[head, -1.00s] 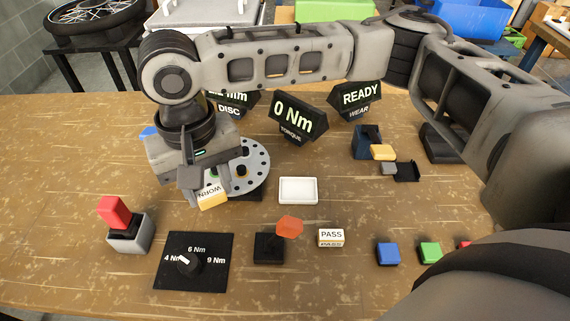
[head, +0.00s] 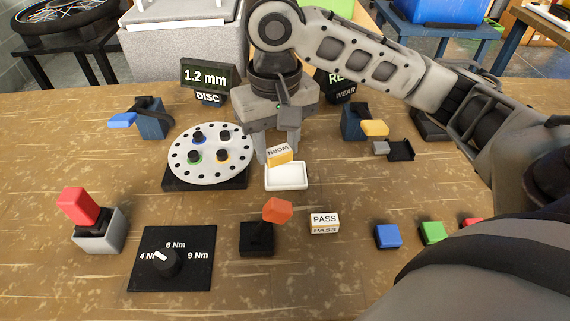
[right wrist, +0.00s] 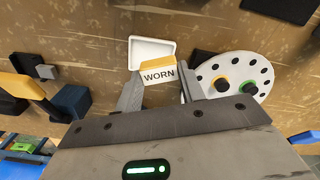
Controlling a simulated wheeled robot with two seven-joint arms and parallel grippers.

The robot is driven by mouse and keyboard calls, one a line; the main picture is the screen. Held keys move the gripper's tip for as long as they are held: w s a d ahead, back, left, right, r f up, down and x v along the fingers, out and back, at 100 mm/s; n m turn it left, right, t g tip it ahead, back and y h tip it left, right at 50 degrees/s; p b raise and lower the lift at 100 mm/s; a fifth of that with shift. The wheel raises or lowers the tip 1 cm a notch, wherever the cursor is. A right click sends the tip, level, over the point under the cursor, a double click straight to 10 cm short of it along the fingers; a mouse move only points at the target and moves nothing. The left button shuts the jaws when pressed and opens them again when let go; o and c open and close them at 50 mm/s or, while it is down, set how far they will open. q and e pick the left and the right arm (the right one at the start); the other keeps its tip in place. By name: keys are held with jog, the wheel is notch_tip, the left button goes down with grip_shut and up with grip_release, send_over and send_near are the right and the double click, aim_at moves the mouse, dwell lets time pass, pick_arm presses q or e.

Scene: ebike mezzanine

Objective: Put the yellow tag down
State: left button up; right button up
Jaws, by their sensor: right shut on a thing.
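The yellow tag with a white face reading WORN (head: 279,155) is held in my right gripper (head: 278,148), which is shut on it. The tag is above the white tray (head: 287,184) and overlaps its back part in the head view; whether it touches the tray I cannot tell. In the right wrist view the tag (right wrist: 158,75) sits between the two fingers (right wrist: 158,92), with the tray (right wrist: 150,48) beyond it. My left gripper is not in view.
The disc with colored knobs (head: 210,152) stands just left of the tray. The orange-topped stick (head: 277,210) and the white PASS block (head: 324,222) stand in front. Behind are displays (head: 208,78); a holder with a yellow lever (head: 374,128) is at right.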

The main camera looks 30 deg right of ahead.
aim_at(285, 174)
jog(key=shift+w+d+f, duration=0.15)
jog(key=shift+d+f, duration=0.5)
jog(key=shift+f, duration=0.15)
jog(key=f, duration=0.3)
jog(key=shift+d+f+b, duration=0.2)
jog(key=shift+d+b, duration=0.05)
jog(key=shift+b, duration=0.15)
jog(key=shift+f, duration=0.2)
